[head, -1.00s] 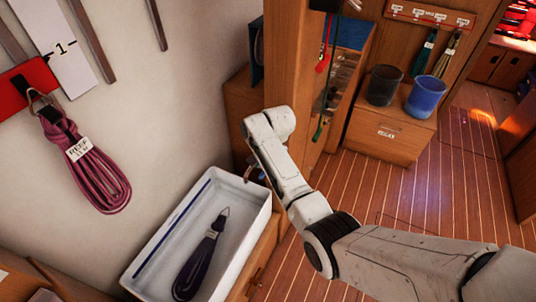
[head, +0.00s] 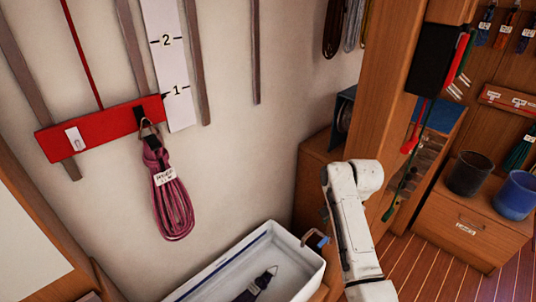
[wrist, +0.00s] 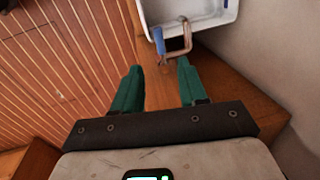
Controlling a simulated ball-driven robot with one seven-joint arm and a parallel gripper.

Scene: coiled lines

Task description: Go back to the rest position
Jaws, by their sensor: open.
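My gripper (wrist: 161,92) is open, with its two green fingers apart and nothing between them. In the wrist view it is over a wooden ledge, just short of the white tray's rim and its bent copper-and-blue handle (wrist: 176,54). In the head view my arm's white end is right of the tray, and the fingers are not clear there. A maroon coiled line (head: 172,202) with a white label hangs from a hook on a red board (head: 95,130). A dark coiled line (head: 253,287) lies in the white tray (head: 213,268), partly cut off by the frame.
A wooden post (head: 385,90) stands behind my arm. A black bucket (head: 469,174) and a blue bucket (head: 515,195) stand on a wooden cabinet at right. More lines hang at the top. Plank floor (wrist: 65,65) is clear at left in the wrist view.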

